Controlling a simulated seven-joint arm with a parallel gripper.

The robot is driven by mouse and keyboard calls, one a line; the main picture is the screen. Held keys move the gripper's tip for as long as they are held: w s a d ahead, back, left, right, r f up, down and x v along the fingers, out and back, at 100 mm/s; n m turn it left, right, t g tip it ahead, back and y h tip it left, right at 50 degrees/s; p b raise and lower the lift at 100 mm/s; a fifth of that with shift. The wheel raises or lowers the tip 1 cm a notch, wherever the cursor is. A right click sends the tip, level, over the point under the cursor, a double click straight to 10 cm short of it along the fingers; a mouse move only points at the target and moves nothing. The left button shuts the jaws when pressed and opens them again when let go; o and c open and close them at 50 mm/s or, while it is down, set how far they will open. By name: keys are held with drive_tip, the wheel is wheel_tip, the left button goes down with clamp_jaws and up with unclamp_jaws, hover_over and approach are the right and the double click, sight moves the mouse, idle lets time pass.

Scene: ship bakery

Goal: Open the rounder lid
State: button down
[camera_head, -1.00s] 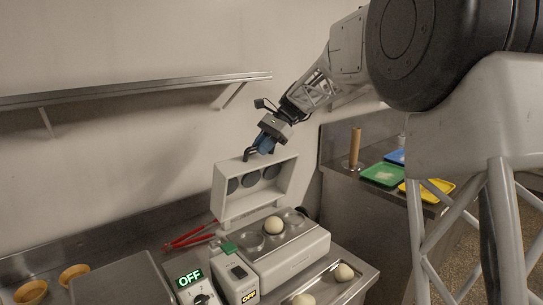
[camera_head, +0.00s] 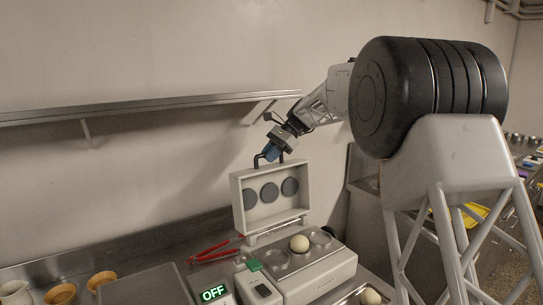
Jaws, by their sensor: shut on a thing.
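The rounder (camera_head: 322,274) is a pale box on the steel counter. Its lid (camera_head: 240,212) stands raised, about upright, at the back of the base, with its inner side and three dark round discs facing the camera. A dark handle (camera_head: 257,160) rises from the lid's top edge. My gripper (camera_head: 271,153) is at the lid's top edge, shut on the handle; its fingertips are small and partly hidden. One dough ball (camera_head: 299,243) sits in a round cup on the rounder's open top; other cups there look empty.
Red tongs (camera_head: 215,249) lie left of the rounder. A lit OFF display (camera_head: 213,293) is at the front. Another dough ball (camera_head: 370,296) lies at the front right. Bowls (camera_head: 60,294) stand at far left. A wall shelf (camera_head: 150,105) runs behind.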

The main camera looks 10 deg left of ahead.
drive_tip(key=c, duration=1.1)
unclamp_jaws()
drive_tip(key=shift+r, duration=0.1)
drive_tip(key=shift+v, duration=3.85)
